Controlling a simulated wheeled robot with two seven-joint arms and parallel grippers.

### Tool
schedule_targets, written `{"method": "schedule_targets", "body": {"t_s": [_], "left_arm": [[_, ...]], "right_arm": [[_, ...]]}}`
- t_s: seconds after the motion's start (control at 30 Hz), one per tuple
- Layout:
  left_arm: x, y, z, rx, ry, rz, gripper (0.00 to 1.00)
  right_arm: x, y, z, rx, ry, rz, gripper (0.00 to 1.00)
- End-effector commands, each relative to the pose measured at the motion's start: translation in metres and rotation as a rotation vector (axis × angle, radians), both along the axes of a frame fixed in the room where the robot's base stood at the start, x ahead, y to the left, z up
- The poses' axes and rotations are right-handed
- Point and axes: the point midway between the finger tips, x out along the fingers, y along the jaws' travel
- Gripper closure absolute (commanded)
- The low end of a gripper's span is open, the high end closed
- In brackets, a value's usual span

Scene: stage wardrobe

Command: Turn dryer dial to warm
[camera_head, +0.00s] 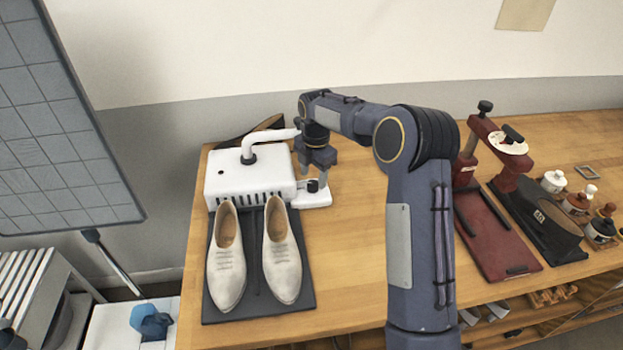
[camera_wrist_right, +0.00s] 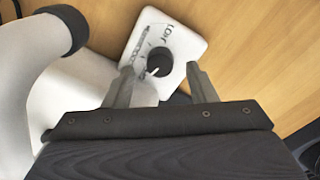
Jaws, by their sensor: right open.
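The white dryer (camera_head: 250,178) stands at the back left of the wooden table, with a curved white pipe on top. Its black dial (camera_head: 313,186) sits on a small white panel at its right side. In the right wrist view the dial (camera_wrist_right: 159,62) shows a pale pointer line, with markings on the panel around it; I cannot read the setting. My right gripper (camera_head: 318,172) points down over the panel. In the right wrist view its open fingers (camera_wrist_right: 160,85) stand on either side of the dial, apart from it in the picture. My left gripper is not in view.
Two cream shoes (camera_head: 226,262) stand on a dark mat (camera_head: 250,307) before the dryer. A red press (camera_head: 490,235) and several small bottles (camera_head: 578,203) stand to the right. Bare table (camera_head: 345,255) lies between. A grey grid panel (camera_head: 60,120) rises at the left.

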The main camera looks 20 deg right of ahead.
Motion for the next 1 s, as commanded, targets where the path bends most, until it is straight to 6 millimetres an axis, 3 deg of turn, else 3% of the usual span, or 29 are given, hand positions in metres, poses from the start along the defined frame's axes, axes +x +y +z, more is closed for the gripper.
{"method": "schedule_targets", "body": {"t_s": [0.2, 0.5, 0.83, 1.0], "left_arm": [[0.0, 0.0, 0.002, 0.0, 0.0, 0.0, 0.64], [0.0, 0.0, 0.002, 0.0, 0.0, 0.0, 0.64], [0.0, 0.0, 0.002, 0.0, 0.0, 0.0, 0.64], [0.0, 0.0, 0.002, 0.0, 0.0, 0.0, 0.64]], "right_arm": [[0.001, 0.001, -0.022, 0.001, 0.0, -0.001, 0.49], [0.001, 0.001, -0.024, 0.0, -0.001, -0.002, 0.49], [0.001, 0.001, -0.024, 0.001, -0.002, -0.002, 0.92], [0.001, 0.001, -0.024, 0.001, -0.002, -0.009, 0.93]]}}
